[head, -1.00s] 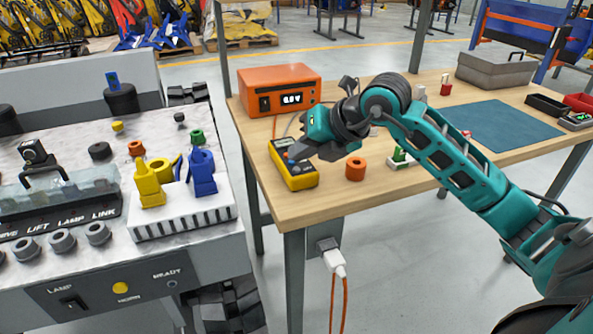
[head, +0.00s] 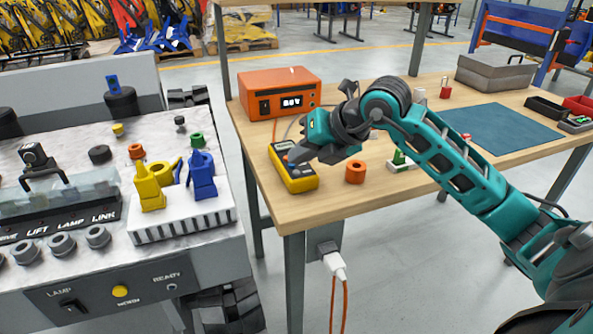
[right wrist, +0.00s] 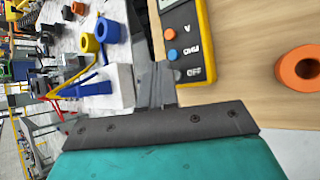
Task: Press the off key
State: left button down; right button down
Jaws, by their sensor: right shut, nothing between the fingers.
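The yellow and dark handheld meter (head: 301,184) lies on the wooden workbench, in front of the orange box. My left gripper is not in view.
An orange box (head: 282,78) with a lit display stands behind the meter. An orange ring (head: 355,171) is right of the meter; it also shows in the right wrist view (right wrist: 300,68). A grey control console (head: 70,250) stands left, across a gap. A blue mat (head: 500,128) lies right.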

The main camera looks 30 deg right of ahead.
dwell(0.8)
jog(key=shift+f+b, duration=0.45)
jog(key=shift+f+b, duration=0.35)
jog(key=shift+f, duration=0.05)
dwell(0.4)
jog(key=shift+r, duration=0.1)
jog(key=shift+r+p, duration=0.6)
jog(key=shift+r, duration=0.15)
jog(key=shift+r, duration=0.1)
notch_tip(320, 180, up, 5)
jog(key=p, duration=0.3)
jog(key=shift+p, duration=0.35)
